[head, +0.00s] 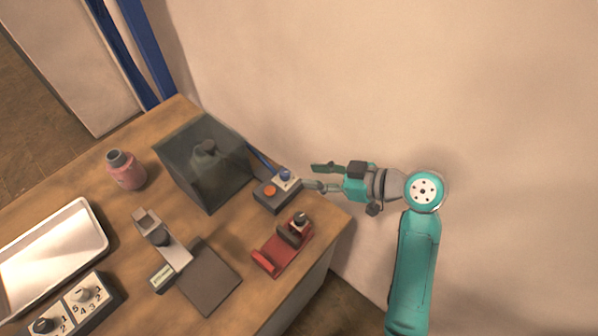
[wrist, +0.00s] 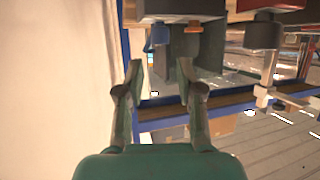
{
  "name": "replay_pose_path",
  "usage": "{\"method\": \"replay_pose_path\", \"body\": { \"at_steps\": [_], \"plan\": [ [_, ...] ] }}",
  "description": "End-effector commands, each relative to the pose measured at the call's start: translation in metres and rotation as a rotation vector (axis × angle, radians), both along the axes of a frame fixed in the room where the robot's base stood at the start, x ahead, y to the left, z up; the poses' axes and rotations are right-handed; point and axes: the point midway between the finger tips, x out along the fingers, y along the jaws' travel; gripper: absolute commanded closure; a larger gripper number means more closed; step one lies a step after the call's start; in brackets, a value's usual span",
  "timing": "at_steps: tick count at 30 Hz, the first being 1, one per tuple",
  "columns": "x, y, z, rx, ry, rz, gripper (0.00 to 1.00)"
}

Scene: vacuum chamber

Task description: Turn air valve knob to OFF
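A blue knob (head: 285,174) sits on a light plate at the back of a small dark box with an orange button (head: 270,191); I take it to be the air valve knob. Its pointing direction is too small to read. My gripper (head: 314,177) is open and empty, just right of the box, its fingers pointing left towards the knob. In the wrist view the blue knob (wrist: 159,35) shows above and between the open fingertips of my gripper (wrist: 159,70). The fingers appear apart from the knob.
A dark transparent chamber (head: 190,165) stands left of the box, with a blue tube between them. A red device with a dark knob (head: 284,247) is in front, near the table's right edge. A pink bottle (head: 126,172) and metal tray (head: 60,255) are further left. The wall is behind.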

Motion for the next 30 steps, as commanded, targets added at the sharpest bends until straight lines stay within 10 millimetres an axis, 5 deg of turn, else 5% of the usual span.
{"method": "replay_pose_path", "body": {
  "at_steps": [9,30],
  "plan": [
    [-0.010,-0.025,0.011,0.000,0.000,0.000,0.63],
    [-0.010,-0.025,0.011,0.000,0.000,0.001,0.63]
  ]
}}
